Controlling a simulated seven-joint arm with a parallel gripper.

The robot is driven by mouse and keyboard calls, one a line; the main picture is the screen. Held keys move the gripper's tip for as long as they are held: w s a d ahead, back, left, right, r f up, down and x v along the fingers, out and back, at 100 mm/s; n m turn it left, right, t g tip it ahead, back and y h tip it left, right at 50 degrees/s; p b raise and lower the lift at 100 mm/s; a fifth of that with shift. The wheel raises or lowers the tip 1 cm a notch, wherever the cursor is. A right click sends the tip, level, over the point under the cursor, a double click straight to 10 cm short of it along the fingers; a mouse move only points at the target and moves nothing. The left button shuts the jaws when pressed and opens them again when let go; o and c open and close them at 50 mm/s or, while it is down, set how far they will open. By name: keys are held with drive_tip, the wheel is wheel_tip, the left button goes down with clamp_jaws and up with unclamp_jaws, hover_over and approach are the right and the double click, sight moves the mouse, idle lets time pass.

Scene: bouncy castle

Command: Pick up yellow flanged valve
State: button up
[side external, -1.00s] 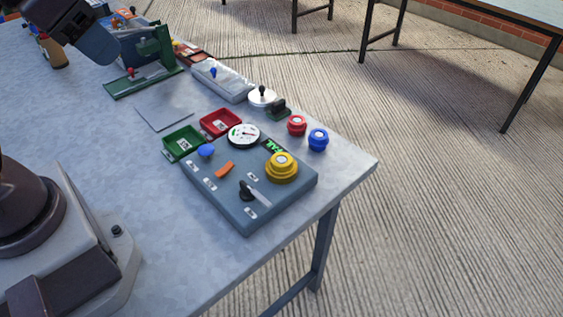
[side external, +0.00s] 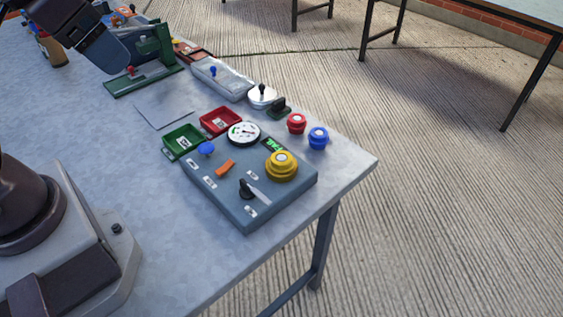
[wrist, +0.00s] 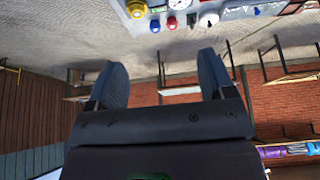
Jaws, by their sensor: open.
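The yellow flanged valve (side external: 281,166) sits upright on the right corner of a grey-blue panel (side external: 225,208) on the table. It also shows at the top of the wrist view (wrist: 137,9). In the wrist view my gripper (wrist: 162,80) has its two fingers spread apart with nothing between them. It is well away from the valve.
The panel also carries a black-handled lever (side external: 247,190), an orange switch (side external: 225,167) and a blue knob (side external: 206,149). A blue flanged piece (side external: 318,138) and a red one (side external: 297,123) stand behind the valve. Green (side external: 183,141) and red (side external: 220,121) trays lie nearby.

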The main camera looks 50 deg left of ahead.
drive_tip(key=w+d+f+g, duration=0.4)
drive_tip(key=w+f, duration=0.2)
drive_tip(key=w, duration=0.3)
drive_tip(key=n+g, duration=0.1)
drive_tip(key=n, duration=0.1)
hover_over(281, 158)
wheel_tip(281, 158, down, 9)
drive_tip(key=f, duration=0.7)
drive_tip(key=shift+s+a, duration=0.2)
drive_tip(key=shift+s, duration=0.05)
drive_tip(key=shift+w+d+f, duration=0.1)
drive_tip(key=shift+w+f, duration=0.05)
drive_tip(key=shift+f, duration=1.4)
drive_tip(key=shift+w+d+f, duration=0.1)
drive_tip(key=shift+f, duration=1.4)
drive_tip(key=c, duration=1)
